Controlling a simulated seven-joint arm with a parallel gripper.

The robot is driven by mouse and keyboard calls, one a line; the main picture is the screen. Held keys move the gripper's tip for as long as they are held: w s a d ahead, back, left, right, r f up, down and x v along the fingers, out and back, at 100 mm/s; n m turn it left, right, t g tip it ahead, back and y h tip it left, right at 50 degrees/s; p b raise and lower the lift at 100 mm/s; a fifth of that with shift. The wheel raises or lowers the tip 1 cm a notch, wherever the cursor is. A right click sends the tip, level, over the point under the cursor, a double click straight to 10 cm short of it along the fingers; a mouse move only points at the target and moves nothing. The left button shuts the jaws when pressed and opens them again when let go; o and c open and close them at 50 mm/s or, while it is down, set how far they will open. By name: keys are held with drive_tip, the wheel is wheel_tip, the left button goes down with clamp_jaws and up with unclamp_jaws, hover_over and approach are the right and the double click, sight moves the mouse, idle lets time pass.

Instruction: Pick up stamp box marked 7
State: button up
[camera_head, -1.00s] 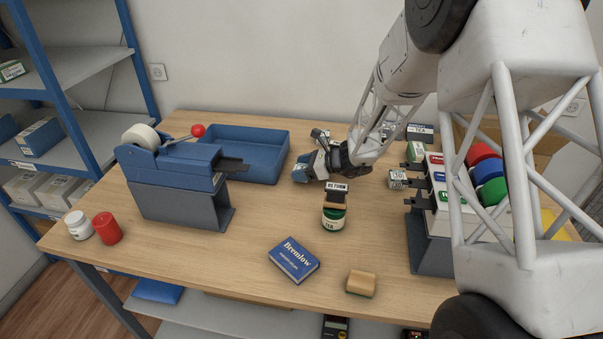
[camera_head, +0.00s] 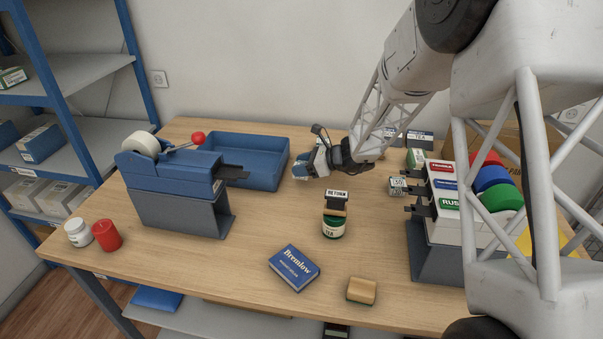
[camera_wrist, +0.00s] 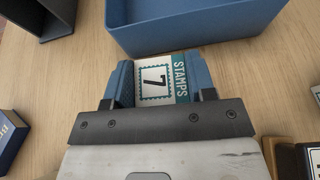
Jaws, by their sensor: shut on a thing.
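The stamp box marked 7 (camera_wrist: 161,83) is white with a teal end reading "STAMPS". It sits between the two blue fingers of my gripper (camera_wrist: 160,84) in the wrist view, and both fingers touch its sides. In the head view my gripper (camera_head: 305,170) is over the middle back of the table, right of the blue tray. The box is mostly hidden there by the fingers. I cannot tell for sure whether the box is clear of the table.
The blue tray (camera_head: 283,166) lies just left of my gripper. A tape dispenser (camera_head: 170,170) stands further left. A label dispenser (camera_head: 440,240) stands right.

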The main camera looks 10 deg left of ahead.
drive_tip(key=shift+r, duration=3.1)
